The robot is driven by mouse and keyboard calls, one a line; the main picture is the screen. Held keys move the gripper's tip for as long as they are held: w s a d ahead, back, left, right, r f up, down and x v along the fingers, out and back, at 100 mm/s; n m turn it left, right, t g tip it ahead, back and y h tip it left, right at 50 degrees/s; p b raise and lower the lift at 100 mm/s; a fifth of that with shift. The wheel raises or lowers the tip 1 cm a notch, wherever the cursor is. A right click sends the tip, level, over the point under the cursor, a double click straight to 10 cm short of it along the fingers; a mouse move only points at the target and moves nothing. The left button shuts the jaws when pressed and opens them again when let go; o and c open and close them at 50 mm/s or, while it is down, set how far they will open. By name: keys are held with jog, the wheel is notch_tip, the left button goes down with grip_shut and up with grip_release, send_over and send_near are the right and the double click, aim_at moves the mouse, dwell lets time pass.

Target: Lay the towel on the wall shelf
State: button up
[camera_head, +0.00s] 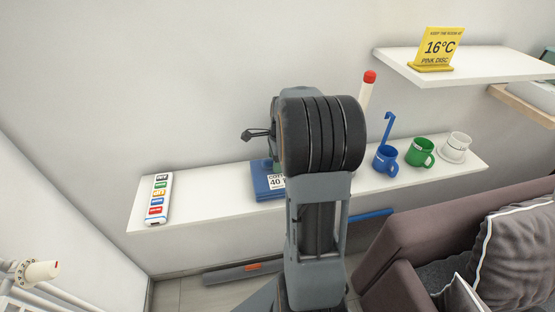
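No towel can be made out in this view. A long white wall shelf (225,205) runs along the wall behind my arm, and a second, higher white wall shelf (490,65) is at the upper right. I cannot tell which one the task means. My arm stands upright in the middle and covers part of the lower shelf. A small dark piece (256,134) sticks out to the left of the arm's top and may be part of my gripper. The fingertips are hidden, so whether they are open or hold anything does not show.
The lower shelf bears a remote-like panel (157,198), a blue box (266,184), a blue mug (386,160), a green mug (420,152) and a white mug (456,147). A yellow sign (438,48) stands on the upper shelf. A mauve sofa (425,230) fills the lower right.

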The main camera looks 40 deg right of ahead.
notch_tip(320, 180, up, 11)
jog(key=d, duration=0.1)
jog(key=s+a+f+n+t, duration=0.1)
jog(key=s+a+n, duration=0.3)
jog(key=a+n, duration=0.3)
jog(key=s+a+f+n+t, duration=0.1)
jog(key=s+a+n, duration=0.2)
jog(key=a+n, duration=0.4)
jog(key=s+a+f+n+t+h, duration=0.1)
jog(key=s+a+f+n, duration=0.1)
jog(key=s+a+n, duration=0.2)
jog(key=a+n, duration=0.3)
jog(key=n, duration=0.2)
jog(key=shift+s+a+p, duration=0.15)
jog(key=shift+s+p, duration=0.15)
jog(key=shift+s, duration=0.05)
